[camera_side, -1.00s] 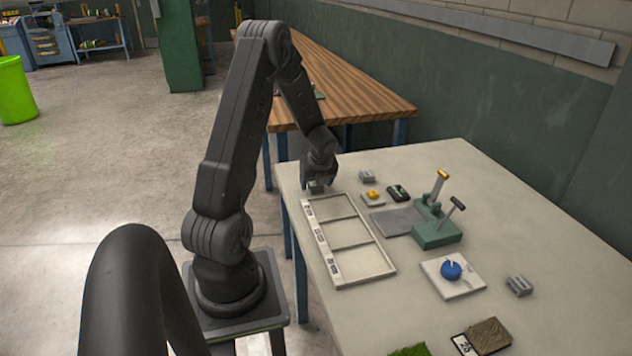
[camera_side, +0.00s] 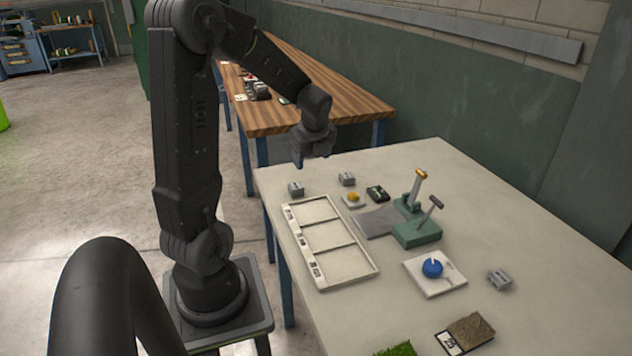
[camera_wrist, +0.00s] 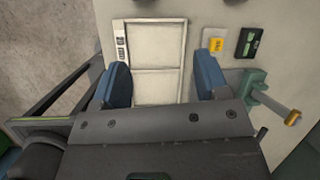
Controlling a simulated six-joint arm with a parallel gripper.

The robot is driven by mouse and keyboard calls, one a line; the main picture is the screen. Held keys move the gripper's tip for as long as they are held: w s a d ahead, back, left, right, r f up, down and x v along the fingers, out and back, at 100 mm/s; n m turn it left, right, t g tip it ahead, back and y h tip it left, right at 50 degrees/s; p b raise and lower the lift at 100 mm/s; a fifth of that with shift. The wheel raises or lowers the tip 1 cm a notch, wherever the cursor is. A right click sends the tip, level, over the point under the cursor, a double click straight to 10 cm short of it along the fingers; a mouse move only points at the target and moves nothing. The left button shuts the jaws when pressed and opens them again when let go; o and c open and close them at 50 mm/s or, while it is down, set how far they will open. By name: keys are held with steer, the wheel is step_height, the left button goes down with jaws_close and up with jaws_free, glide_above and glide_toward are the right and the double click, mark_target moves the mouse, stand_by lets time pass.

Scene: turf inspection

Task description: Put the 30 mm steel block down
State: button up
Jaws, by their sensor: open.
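A small grey steel block (camera_side: 296,189) rests on the pale table near its back-left corner, just behind the white tray; it appears to be the 30 mm block, though I cannot read a size on it. My gripper (camera_side: 313,160) is above and slightly behind this block, apart from it. In the wrist view my gripper (camera_wrist: 164,80) has its two blue fingers spread wide with nothing between them but the view of the tray below.
A white three-compartment tray (camera_side: 289,222) lies empty. Other grey blocks stand behind (camera_side: 346,179) and at right (camera_side: 499,281). A green lever device (camera_side: 416,236), yellow-topped square (camera_side: 353,200), dark device (camera_side: 377,194) and blue-knob plate (camera_side: 420,284) occupy the table.

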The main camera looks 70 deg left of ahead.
steer(key=d+r+n+t+h, duration=0.15)
steer(key=d+r+n, duration=0.25)
steer(key=d, duration=0.5)
steer(key=d+r+n+t, duration=0.2)
steer(key=d+r+n, duration=0.2)
steer(key=d, duration=0.5)
steer(key=s+d+r+n+h, duration=0.1)
steer(key=s+d+n, duration=0.3)
steer(key=d, duration=0.2)
steer(key=s+d+n+t+h, duration=0.1)
steer(key=s+d+n+h, duration=0.1)
steer(key=d, duration=0.4)
steer(key=shift+s+r+n, duration=0.35)
steer(key=shift+s+n, duration=0.55)
steer(key=shift+a, duration=0.1)
